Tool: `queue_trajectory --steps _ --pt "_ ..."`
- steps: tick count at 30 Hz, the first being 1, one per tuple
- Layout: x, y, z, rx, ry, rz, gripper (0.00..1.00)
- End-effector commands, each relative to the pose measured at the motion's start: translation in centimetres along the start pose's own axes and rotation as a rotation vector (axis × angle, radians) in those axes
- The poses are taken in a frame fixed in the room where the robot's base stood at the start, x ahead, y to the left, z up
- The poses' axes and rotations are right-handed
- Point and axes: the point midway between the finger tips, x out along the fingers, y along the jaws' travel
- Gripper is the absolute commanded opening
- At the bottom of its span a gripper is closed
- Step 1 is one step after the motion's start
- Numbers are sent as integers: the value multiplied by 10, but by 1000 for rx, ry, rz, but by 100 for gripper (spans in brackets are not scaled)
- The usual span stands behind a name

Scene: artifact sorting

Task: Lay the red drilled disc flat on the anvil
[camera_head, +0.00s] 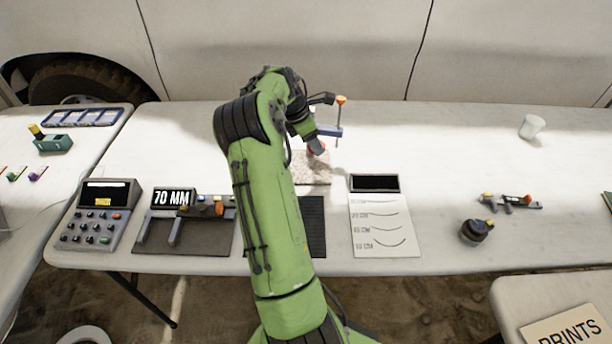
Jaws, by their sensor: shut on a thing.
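My gripper (314,143) is at the far end of my green arm, over a speckled pinkish stone plate (313,172) near the middle of the table. A small red piece (317,149) shows at the jaws, which are shut on it; it looks like the red drilled disc. Its hole and exact tilt are too small to make out. A stand with a blue arm (331,132) and an orange-topped post (341,101) rises beside the gripper at the back of the plate. I cannot make out the anvil clearly; my arm hides part of this spot.
A white sheet with curves (384,226) and a dark-topped box (374,183) lie right of the plate. A "70 MM" display (173,198), a rack and a keypad console (99,215) stand left.

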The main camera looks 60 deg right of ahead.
Motion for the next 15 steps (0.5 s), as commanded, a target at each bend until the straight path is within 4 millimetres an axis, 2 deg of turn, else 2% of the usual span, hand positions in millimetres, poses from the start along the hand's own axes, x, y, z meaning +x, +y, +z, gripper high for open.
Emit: queue_trajectory --steps 2,15 --pt "5 2 -1 -27 1 10 21" --pt "87 0 -36 -29 4 7 21"
